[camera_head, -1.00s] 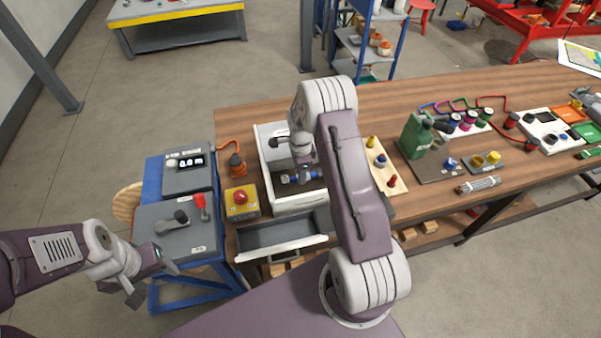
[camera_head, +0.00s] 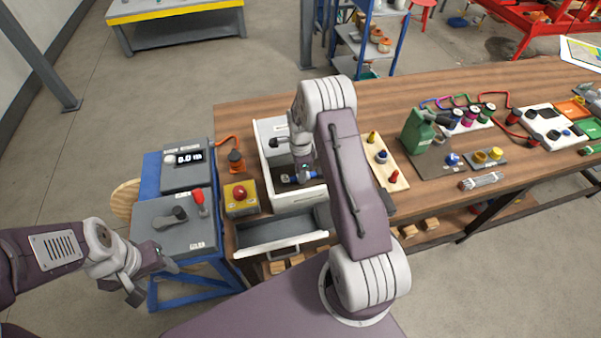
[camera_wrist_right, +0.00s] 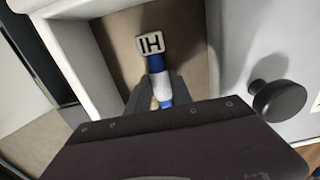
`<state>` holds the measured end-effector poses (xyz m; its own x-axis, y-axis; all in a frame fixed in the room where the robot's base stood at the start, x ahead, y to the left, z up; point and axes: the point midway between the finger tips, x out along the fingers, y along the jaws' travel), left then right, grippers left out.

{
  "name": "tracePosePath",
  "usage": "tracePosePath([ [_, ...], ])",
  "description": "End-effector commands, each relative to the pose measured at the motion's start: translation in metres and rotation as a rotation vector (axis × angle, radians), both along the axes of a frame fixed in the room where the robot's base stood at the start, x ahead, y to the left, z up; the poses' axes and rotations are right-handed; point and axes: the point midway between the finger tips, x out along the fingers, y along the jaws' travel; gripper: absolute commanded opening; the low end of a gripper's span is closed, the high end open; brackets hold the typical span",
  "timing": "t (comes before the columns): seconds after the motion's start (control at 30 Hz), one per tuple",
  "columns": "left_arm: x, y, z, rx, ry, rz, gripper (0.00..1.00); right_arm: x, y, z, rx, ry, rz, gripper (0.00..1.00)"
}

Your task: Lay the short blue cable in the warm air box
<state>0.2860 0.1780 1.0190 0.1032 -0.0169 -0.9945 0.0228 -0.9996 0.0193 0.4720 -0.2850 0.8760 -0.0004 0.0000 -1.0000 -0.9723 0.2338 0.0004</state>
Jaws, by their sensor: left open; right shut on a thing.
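A short blue piece with a white band (camera_wrist_right: 160,82), which I take for the short blue cable, is between the fingers of my right gripper (camera_wrist_right: 160,95) in the right wrist view. A white tag marked "HI" (camera_wrist_right: 151,44) is at its far end. My right gripper (camera_head: 303,178) is shut on it, inside the white open-topped box (camera_head: 297,201) on the bench. Blue also shows by the fingers in the head view. I cannot tell whether the cable touches the box floor. My left gripper (camera_head: 153,281) is open and empty, left of the bench.
An open grey drawer (camera_head: 280,236) sticks out below the box. A yellow block with a red button (camera_head: 241,198) stands left of it. A wooden board with coloured pegs (camera_head: 384,158) and a green can (camera_head: 416,132) are to the right. A dark round knob (camera_wrist_right: 277,100) is beside the box compartment.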

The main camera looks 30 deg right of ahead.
Motion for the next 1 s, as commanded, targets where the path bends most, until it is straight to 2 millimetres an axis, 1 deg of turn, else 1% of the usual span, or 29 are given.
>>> tracePosePath([
  [0.03,0.000,0.000,0.000,0.000,0.000,0.000,0.59,0.000,0.000,0.000,0.000,0.000,0.000,0.00],
  [0.07,0.000,0.000,0.000,0.000,0.000,0.000,0.59,0.000,0.000,0.000,0.000,0.000,0.000,0.35],
  [0.1,0.000,0.000,0.000,0.000,0.000,0.000,0.59,0.000,0.000,0.000,0.000,0.000,0.000,0.46],
  [0.13,0.000,0.000,0.000,0.000,0.000,0.000,0.59,0.000,0.000,0.000,0.000,0.000,0.000,0.52],
  [0.47,0.000,0.000,-0.001,0.000,0.000,0.000,0.59,0.000,0.000,0.002,0.000,0.000,0.000,0.52],
  [0.57,0.000,0.000,-0.003,0.000,0.000,0.000,0.59,0.001,0.000,0.016,-0.001,-0.004,0.000,0.52],
  [0.7,0.000,0.000,-0.008,0.000,0.000,0.000,0.59,0.001,0.000,0.048,-0.001,-0.006,0.000,0.52],
  [0.8,0.000,0.000,-0.009,0.000,0.000,0.000,0.59,0.001,0.000,0.069,-0.001,-0.004,0.000,0.52],
  [0.9,0.000,0.000,-0.010,0.000,0.000,0.000,0.59,0.001,0.000,0.083,-0.001,-0.003,0.000,0.52],
  [1.0,0.000,0.000,-0.010,0.000,0.000,0.000,0.59,0.000,0.000,0.090,0.000,-0.001,0.000,0.52],
])
